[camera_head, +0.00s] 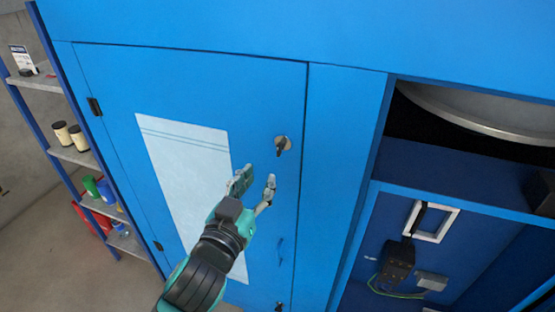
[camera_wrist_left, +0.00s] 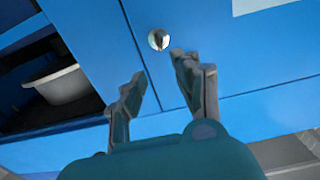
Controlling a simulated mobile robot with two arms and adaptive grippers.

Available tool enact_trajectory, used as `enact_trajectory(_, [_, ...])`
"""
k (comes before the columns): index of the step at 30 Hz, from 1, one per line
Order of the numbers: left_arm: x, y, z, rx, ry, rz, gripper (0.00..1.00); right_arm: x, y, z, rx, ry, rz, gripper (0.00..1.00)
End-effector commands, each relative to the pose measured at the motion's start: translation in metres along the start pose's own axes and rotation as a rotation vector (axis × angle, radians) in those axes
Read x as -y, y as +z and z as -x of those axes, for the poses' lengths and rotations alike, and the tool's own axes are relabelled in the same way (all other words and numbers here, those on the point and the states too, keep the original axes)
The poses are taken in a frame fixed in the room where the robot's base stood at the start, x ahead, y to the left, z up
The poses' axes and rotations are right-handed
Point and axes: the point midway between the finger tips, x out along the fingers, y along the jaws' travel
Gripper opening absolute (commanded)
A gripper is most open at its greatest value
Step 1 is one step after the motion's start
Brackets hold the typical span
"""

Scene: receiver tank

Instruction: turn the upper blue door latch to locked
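The upper latch (camera_head: 283,145) is a small dark knob on a round metal plate near the right edge of the blue door (camera_head: 250,90). In the left wrist view the latch (camera_wrist_left: 158,39) shows beyond the fingertips, apart from them. My left gripper (camera_head: 256,183) is open and empty, just below and left of the latch in the head view. Its two spread fingers also show in the left wrist view (camera_wrist_left: 156,72). A lower latch (camera_head: 279,306) shows at the door's bottom edge. My right gripper is not in view.
A pale panel (camera_head: 185,165) is on the door, with hinges on its left edge. An open blue compartment (camera_head: 440,160) to the right holds a dark electrical box (camera_head: 397,262). A shelf rack (camera_head: 75,155) with cans stands at left.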

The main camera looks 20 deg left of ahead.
Motion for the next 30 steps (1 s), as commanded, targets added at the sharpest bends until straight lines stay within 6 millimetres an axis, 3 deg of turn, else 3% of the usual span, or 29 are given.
enact_trajectory(1, [0.000, 0.004, -0.006, -0.007, 0.002, -0.003, 0.32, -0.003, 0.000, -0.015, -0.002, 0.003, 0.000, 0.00])
enact_trajectory(3, [0.000, -0.003, -0.024, 0.000, 0.000, -0.005, 0.32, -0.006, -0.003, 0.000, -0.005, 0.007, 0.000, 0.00])
enact_trajectory(15, [0.000, -0.003, -0.101, 0.002, 0.001, -0.003, 0.32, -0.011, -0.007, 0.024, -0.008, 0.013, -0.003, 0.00])
enact_trajectory(21, [0.000, -0.001, -0.117, 0.002, 0.001, -0.001, 0.32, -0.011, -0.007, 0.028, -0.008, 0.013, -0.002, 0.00])
enact_trajectory(30, [0.000, 0.000, -0.119, 0.001, 0.002, -0.001, 0.32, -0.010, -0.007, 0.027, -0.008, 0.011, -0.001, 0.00])
